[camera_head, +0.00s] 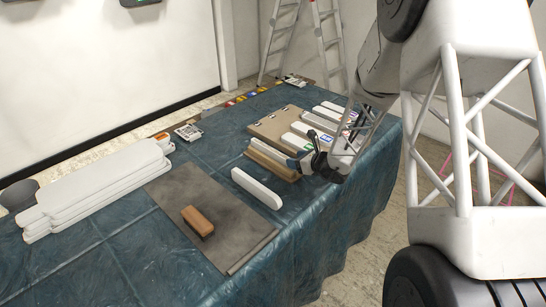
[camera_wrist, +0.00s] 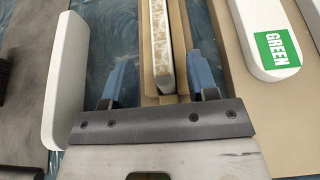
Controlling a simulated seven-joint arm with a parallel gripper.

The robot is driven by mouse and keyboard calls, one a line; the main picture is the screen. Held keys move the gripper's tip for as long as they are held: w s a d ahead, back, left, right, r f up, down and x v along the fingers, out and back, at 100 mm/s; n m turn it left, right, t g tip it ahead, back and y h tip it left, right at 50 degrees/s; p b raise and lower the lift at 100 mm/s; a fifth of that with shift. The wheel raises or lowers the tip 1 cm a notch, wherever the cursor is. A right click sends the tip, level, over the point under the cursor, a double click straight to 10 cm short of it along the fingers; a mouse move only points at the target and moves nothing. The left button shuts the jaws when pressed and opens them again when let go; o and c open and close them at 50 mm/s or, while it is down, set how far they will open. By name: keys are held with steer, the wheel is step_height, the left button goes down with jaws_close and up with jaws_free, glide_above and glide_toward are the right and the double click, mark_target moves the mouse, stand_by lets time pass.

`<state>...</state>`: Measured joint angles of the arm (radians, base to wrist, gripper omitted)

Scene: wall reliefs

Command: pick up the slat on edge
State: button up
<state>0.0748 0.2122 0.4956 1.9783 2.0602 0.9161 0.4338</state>
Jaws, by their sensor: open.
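A narrow white slat (camera_wrist: 162,45) with a worn, brownish top edge stands on edge in a brown cardboard holder (camera_wrist: 147,75) in the wrist view. The holder also shows in the head view (camera_head: 272,163), just left of my gripper (camera_head: 308,160). In the wrist view my gripper (camera_wrist: 158,62) is open, with one blue finger on each side of the holder and slat. No grip on the slat shows.
White slats with coloured labels, one reading GREEN (camera_wrist: 277,50), lie on a cardboard sheet (camera_head: 270,127) to the right. A grey mat (camera_head: 220,225) bears a brown block (camera_head: 197,221). Stacked white boards (camera_head: 95,185) lie at the left. Blue cloth is bare at the front left.

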mark_target(273, 156)
steer(key=shift+x, duration=2.3)
steer(key=shift+c, duration=0.3)
jaws_close()
